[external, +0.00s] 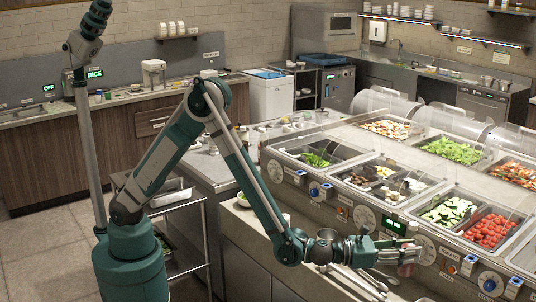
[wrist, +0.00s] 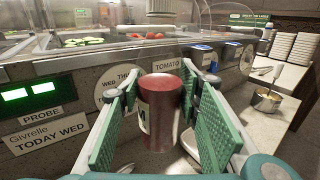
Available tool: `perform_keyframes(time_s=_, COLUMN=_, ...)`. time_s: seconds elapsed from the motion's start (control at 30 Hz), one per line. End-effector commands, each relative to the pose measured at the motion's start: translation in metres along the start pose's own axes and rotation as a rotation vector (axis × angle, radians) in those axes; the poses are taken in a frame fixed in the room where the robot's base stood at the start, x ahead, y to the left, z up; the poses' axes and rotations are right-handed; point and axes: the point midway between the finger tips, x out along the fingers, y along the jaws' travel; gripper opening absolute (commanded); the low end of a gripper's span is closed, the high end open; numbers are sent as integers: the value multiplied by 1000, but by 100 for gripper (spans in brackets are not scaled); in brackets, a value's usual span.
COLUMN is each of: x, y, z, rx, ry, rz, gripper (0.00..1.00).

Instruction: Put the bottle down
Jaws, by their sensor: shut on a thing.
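My gripper (wrist: 160,110) is shut on a red bottle (wrist: 164,108), with one green pad on each side of it. The bottle looks upright and has a white label with dark lettering on its left side, partly turned out of view. In the external view my gripper (external: 394,250) is low at the front of the serving line, beside the labelled panel. The bottle (external: 406,269) shows there only in part behind the fingers. Its base is hard to see, so I cannot tell whether it touches the counter.
The panel with a green display (wrist: 30,92) and round labels stands close behind the bottle. A metal pan (wrist: 267,100) and stacked white plates (wrist: 290,48) are to the right. Long utensils (external: 355,280) lie on the counter near my gripper. Food wells (external: 490,228) are above.

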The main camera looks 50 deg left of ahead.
Motion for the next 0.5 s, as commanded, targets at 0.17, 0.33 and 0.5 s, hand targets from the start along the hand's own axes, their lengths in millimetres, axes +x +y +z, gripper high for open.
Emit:
perform_keyframes(time_s=0.17, x=0, y=0, z=-8, rx=0, ry=0, rz=0, gripper=14)
perform_keyframes(time_s=0.33, x=0, y=0, z=-29, rx=0, ry=0, rz=0, gripper=14)
perform_keyframes(time_s=0.5, x=0, y=0, z=-52, rx=0, ry=0, rz=0, gripper=14)
